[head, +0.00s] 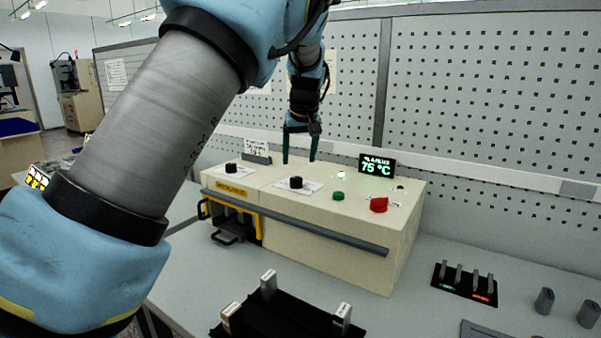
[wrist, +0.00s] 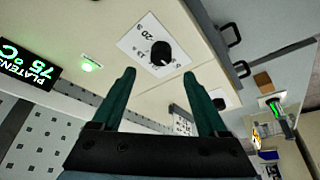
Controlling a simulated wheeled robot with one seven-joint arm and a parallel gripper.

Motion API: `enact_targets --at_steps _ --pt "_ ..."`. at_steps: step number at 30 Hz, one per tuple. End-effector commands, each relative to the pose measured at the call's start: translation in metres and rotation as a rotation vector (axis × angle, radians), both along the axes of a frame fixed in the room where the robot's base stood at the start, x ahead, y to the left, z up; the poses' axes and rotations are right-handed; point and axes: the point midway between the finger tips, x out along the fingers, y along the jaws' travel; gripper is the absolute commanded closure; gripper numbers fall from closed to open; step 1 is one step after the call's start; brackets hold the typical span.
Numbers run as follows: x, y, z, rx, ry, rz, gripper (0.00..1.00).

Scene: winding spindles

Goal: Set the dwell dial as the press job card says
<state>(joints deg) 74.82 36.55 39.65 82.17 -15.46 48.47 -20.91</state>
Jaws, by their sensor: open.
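A cream press (head: 330,225) stands on the bench with two black dials on top. The nearer dial (head: 296,182) sits on a white scale plate; in the wrist view this knob (wrist: 161,53) is just beyond my fingertips, with "20" readable on the plate. The other dial (head: 231,168) is further left; it shows at the right in the wrist view (wrist: 219,103). I cannot read which one is the dwell dial. A small white card (head: 257,150) stands behind the dials; its text is too small to read. My gripper (head: 299,159) is open and empty, pointing down above the nearer dial.
A display (head: 377,166) reads 75 °C. A green button (head: 338,195) and a red knob (head: 379,204) sit right of the dials.

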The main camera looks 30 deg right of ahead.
Motion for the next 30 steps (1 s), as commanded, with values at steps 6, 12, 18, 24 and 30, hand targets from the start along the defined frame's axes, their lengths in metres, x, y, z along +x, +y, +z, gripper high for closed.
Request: enact_targets --at_steps 6,12,18,24,30 --pt "0.016 -0.004 -0.036 0.003 0.002 0.001 0.24" --pt "0.025 -0.007 -0.061 0.000 0.001 0.001 0.24" --pt "0.029 -0.008 -0.070 -0.002 0.000 -0.001 0.24" --pt "0.029 -0.008 -0.071 -0.002 0.000 -0.001 0.24" --pt "0.028 -0.008 -0.071 -0.002 0.000 -0.001 0.44"
